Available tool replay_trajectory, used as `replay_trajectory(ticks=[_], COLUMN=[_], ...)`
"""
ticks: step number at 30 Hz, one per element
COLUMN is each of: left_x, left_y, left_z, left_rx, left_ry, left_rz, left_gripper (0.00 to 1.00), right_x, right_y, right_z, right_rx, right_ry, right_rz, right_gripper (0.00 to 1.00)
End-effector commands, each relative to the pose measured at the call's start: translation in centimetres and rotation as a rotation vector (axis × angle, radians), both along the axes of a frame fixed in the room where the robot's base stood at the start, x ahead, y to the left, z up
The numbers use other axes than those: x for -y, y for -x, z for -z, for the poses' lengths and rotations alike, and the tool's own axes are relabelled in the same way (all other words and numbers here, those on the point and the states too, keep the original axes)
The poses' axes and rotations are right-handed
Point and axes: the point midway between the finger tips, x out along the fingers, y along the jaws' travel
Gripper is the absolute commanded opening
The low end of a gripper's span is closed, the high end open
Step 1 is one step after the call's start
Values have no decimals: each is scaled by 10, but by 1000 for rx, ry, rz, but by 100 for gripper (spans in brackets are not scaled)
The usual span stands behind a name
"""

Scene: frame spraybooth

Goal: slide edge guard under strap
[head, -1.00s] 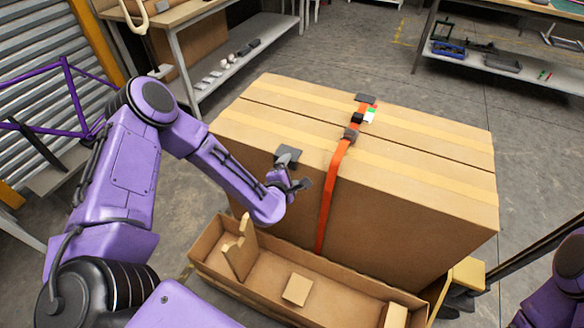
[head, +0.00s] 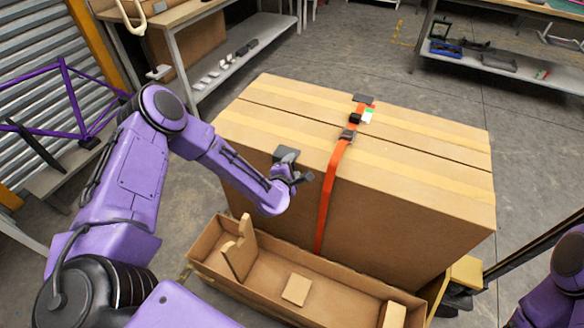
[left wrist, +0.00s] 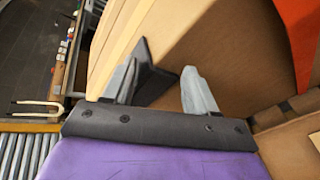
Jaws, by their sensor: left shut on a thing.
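A large brown carton (head: 420,200) has an orange strap (head: 326,195) running over its top and down its near side. A dark grey edge guard (head: 286,153) sits at the near top edge, left of the strap and apart from it. My left gripper (head: 298,178) is shut on the guard; in the left wrist view the guard (left wrist: 154,72) shows between the fingers, partly hidden by one. The strap (left wrist: 298,40) appears at upper right there. Another dark guard (head: 363,99) lies at the far top edge by the strap. My right gripper is out of view.
An open cardboard tray (head: 262,287) with inserts stands in front. A shelf bench (head: 235,70) stands back left. The carton top around the strap is mostly clear.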

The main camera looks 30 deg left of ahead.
Motion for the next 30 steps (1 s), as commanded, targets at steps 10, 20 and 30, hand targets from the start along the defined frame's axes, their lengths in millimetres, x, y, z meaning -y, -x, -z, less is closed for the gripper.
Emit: replay_trajectory(ticks=[10,20,30], left_x=[11,28,44], left_y=[0,-1,-2], left_z=[2,2,2], left_rx=[-2,-3,-2], left_ry=[0,1,1], left_rz=[1,1,2], left_gripper=[39,39,39], right_x=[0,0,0], right_y=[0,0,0], right_z=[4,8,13], right_rx=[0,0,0], right_ry=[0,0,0], right_rz=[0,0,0], right_gripper=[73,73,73])
